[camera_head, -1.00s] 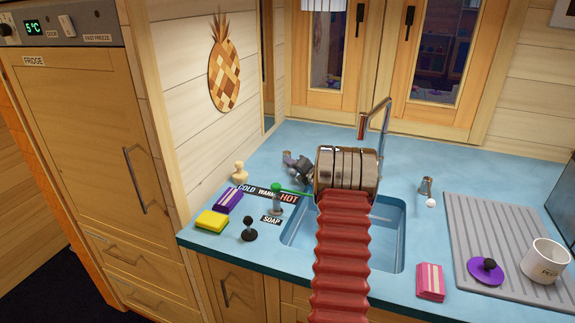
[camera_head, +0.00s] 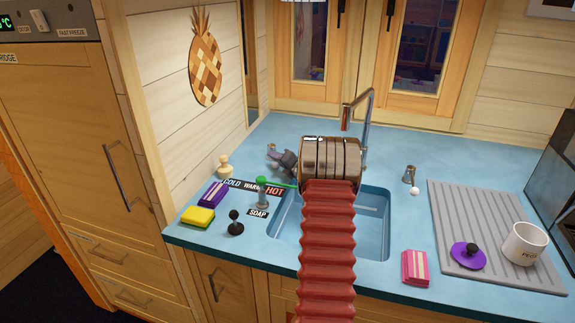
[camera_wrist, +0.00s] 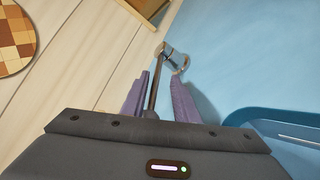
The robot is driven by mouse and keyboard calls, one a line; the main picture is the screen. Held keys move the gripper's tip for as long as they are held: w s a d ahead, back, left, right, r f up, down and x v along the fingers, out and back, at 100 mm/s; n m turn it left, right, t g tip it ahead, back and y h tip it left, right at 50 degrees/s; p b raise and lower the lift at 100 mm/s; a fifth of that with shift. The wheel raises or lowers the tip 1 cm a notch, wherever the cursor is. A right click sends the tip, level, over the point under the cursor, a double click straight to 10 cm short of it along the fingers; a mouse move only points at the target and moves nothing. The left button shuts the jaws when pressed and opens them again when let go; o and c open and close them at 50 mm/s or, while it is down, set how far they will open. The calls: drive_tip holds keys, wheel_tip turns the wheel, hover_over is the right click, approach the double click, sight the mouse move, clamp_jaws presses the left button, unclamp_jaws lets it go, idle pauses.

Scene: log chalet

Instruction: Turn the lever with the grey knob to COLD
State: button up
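In the wrist view a slim lever (camera_wrist: 154,92) runs from a metal fitting (camera_wrist: 172,53) down to a dark grey knob (camera_wrist: 151,116). My gripper (camera_wrist: 160,88) has its two purplish fingers apart, one on each side of the lever; I cannot tell if either touches it. In the head view my gripper (camera_head: 284,159) is at the back left of the sink, behind the COLD, WARM, HOT label strip (camera_head: 238,184). My arm hides part of this area, and I cannot make out the grey knob or where its lever points there.
A green-knobbed lever (camera_head: 262,181) stands close in front of my gripper, by the SOAP label (camera_head: 257,213). A black-knobbed lever (camera_head: 236,222), yellow sponge (camera_head: 198,216) and purple block (camera_head: 213,194) are left. The sink (camera_head: 375,235) and tap (camera_head: 365,115) are right.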

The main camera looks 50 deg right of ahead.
drive_tip(key=v, duration=1.3)
drive_tip(key=shift+s+a+f, duration=0.15)
